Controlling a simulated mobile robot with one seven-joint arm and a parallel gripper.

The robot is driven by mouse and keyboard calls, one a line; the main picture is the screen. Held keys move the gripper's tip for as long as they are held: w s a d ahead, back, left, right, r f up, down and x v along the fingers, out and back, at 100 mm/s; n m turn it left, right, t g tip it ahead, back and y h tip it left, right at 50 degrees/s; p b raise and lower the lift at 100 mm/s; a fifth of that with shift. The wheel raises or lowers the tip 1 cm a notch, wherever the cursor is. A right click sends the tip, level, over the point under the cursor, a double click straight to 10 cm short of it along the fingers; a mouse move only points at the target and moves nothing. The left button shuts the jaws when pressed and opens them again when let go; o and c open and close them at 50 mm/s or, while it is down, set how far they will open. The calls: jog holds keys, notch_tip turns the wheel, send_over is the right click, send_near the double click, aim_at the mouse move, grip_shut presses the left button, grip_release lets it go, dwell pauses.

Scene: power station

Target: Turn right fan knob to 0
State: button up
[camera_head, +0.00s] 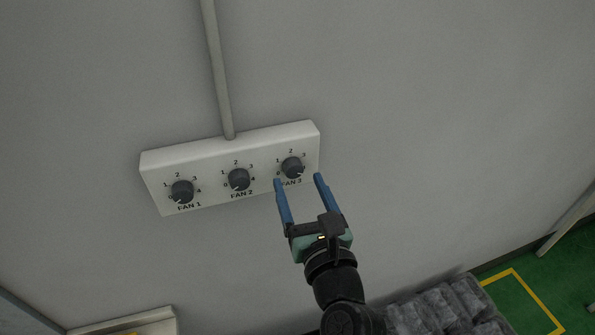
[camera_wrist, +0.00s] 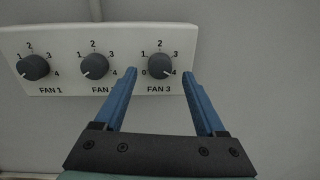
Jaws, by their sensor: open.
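A white wall panel (camera_head: 212,197) carries three dark round knobs with printed scales. The right knob, FAN 3 (camera_head: 291,167), also shows in the wrist view (camera_wrist: 159,65); its white mark points to the lower right, near 4. My gripper (camera_head: 298,179) is open, its two blue fingers pointing at the panel. In the wrist view, the fingertips (camera_wrist: 160,72) lie to the left and right of the FAN 3 knob in the picture, with gaps on both sides. I cannot tell how far they are from the panel. The left finger partly hides the FAN 2 label.
The FAN 2 knob (camera_head: 238,179) and FAN 1 knob (camera_head: 182,191) sit to the left, both marks near 0. A grey conduit (camera_head: 217,70) runs up from the panel. The wall right of the panel is bare. Grey lumpy objects (camera_head: 440,308) lie below on the right.

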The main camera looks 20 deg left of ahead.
aim_at(293, 168)
jog(key=shift+x, duration=1.15)
grip_shut()
